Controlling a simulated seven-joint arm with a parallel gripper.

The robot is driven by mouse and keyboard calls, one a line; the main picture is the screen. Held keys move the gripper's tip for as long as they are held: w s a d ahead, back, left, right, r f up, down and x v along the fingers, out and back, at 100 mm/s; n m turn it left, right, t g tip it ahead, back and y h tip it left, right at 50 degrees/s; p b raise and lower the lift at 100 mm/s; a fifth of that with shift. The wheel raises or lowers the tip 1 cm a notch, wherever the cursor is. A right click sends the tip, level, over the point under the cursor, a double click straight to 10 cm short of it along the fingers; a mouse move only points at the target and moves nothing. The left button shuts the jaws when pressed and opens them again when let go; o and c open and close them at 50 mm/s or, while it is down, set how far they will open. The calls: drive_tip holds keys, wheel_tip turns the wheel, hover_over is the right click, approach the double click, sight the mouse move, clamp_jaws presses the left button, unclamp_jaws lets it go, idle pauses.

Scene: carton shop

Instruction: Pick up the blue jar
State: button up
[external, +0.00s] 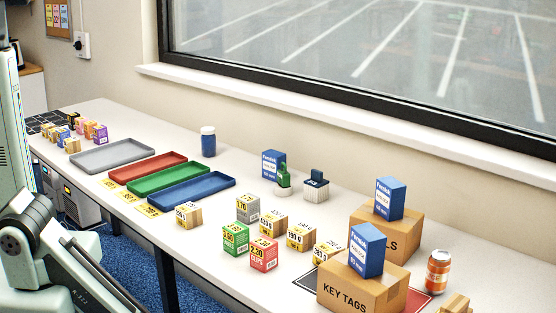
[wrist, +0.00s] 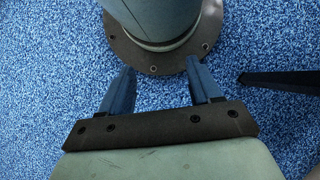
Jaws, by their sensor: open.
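The blue jar (external: 208,142) stands upright on the white table, near the wall, behind the blue tray. It has a white lid and is clear of other things. My gripper (wrist: 160,85) shows in the wrist view with its two blue fingers apart and nothing between them. It points down over the blue carpet beside a round base, away from the table. The jar is not in the wrist view, and the gripper's fingers are not visible in the external view.
Grey (external: 110,155), red (external: 147,168) and blue trays (external: 190,194) and a green tray (external: 168,178) lie in front of the jar. Small cartons (external: 235,238) stand to the right. A small cactus (external: 283,182) stands by a blue box (external: 271,163). Cardboard boxes (external: 350,292) and a can (external: 437,271) are far right.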

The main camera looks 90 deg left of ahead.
drive_tip(key=o, duration=0.5)
